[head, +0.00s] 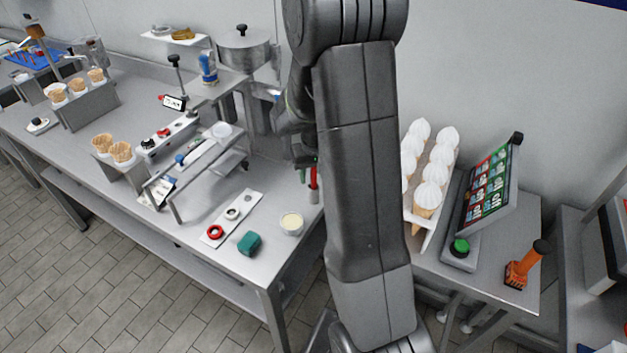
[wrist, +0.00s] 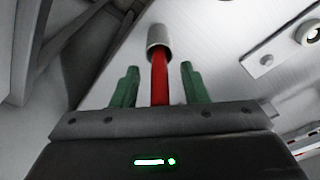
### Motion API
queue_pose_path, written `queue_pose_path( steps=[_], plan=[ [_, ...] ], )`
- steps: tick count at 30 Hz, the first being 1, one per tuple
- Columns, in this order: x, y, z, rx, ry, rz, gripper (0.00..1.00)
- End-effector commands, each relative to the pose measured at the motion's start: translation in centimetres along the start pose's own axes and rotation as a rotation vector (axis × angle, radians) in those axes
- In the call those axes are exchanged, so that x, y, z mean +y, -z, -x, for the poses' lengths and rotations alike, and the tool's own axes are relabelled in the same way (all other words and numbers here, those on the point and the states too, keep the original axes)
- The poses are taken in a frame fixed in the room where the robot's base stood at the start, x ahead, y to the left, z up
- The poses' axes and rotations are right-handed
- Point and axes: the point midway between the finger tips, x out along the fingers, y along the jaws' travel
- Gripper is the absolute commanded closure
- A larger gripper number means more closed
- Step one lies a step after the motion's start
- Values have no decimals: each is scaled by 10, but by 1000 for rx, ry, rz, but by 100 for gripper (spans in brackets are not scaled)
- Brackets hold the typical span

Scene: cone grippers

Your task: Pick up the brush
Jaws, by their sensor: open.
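The brush shows as a red handle (wrist: 160,82) in the wrist view. Its far end goes into a grey-white cylinder (wrist: 159,42), perhaps a holder, so any bristles are hidden. My gripper (wrist: 158,72) has two green fingers, one on each side of the red handle, with a visible gap on both sides. It is open and holds nothing. In the head view the red handle (head: 313,179) shows just left of my arm, near the table's right end. My gripper (head: 306,163) is there too, partly hidden by my arm.
A white cup (head: 291,223), a green block (head: 249,243) and a small tray (head: 232,214) with round parts lie on the steel table's near corner. A metal stand (head: 190,172) is left of them. Right of my arm are cones in a rack (head: 427,234) and a screen (head: 487,185).

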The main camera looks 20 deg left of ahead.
Motion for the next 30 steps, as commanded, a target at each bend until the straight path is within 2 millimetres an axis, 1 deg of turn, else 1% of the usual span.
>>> queue_pose_path(
  steps=[6,8,12,13,20,23,26,30],
  plan=[
    [0,0,0,1,0,0,59],
    [0,0,0,1,0,0,71],
    [0,0,0,0,0,0,99],
    [0,0,0,1,0,0,100],
    [0,0,0,1,0,0,100],
    [0,1,3,1,0,0,100],
    [0,3,13,5,0,0,100],
    [0,7,38,7,0,0,100]
  ],
)
